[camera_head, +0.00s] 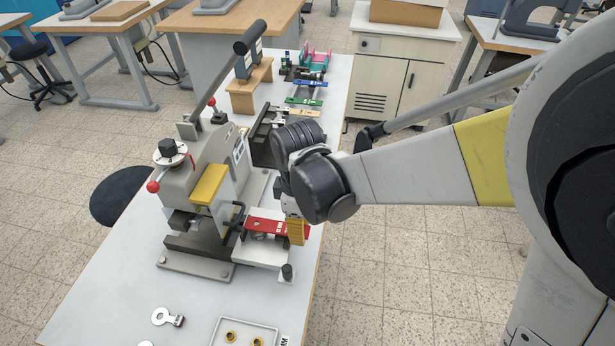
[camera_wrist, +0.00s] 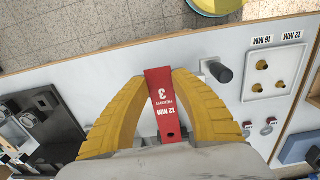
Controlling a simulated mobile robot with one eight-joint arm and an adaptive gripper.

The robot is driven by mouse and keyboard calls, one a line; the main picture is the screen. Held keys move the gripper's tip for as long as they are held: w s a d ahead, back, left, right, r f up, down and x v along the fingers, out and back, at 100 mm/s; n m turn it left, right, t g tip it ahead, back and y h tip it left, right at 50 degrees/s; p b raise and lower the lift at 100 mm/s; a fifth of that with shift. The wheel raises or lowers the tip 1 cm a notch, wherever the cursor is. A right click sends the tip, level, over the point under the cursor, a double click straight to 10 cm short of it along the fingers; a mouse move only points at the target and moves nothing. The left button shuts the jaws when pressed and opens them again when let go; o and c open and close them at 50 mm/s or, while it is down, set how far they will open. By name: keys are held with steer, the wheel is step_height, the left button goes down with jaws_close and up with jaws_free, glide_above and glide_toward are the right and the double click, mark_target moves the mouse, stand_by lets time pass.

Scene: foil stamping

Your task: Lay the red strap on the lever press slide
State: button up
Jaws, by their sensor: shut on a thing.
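The red strap (camera_head: 262,226) is a flat bar with white lettering. My gripper (camera_head: 296,230) has yellow fingers, and they are shut on the strap. The lever press (camera_head: 205,170) is grey with a long lever and a yellow block. Its white slide plate (camera_head: 258,254) sticks out at the front right, below the strap. The strap is over the slide; I cannot tell whether they touch. The strap's right end is partly hidden by the fingers.
A black-knobbed post (camera_head: 287,272) stands at the slide's right corner. A white tray (camera_head: 226,319) with brass pieces and a metal ring part (camera_head: 166,316) lie in front. Green and blue straps (camera_head: 304,101) lie farther back. The table's right edge is close to my gripper.

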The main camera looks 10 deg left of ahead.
steer(key=shift+f+b, duration=0.75)
steer(key=shift+f, duration=0.25)
steer(key=o, duration=1)
step_height(320, 180, up, 12)
steer(key=shift+s+r, duration=0.1)
steer(key=s+d+m+t, duration=0.1)
steer(key=d+m+t, duration=0.1)
steer(key=d+m, duration=0.3)
steer(key=s+d+r+m+t, duration=0.1)
steer(key=d+m, duration=0.5)
steer(key=d, duration=0.6)
steer(key=s+d+r+m+t, duration=0.1)
steer(key=s+d+m+t, duration=0.2)
steer(key=d+m, duration=0.3)
steer(key=shift+s+d+t, duration=0.15)
steer(key=shift+d+t, duration=0.35)
steer(key=shift+d, duration=0.8)
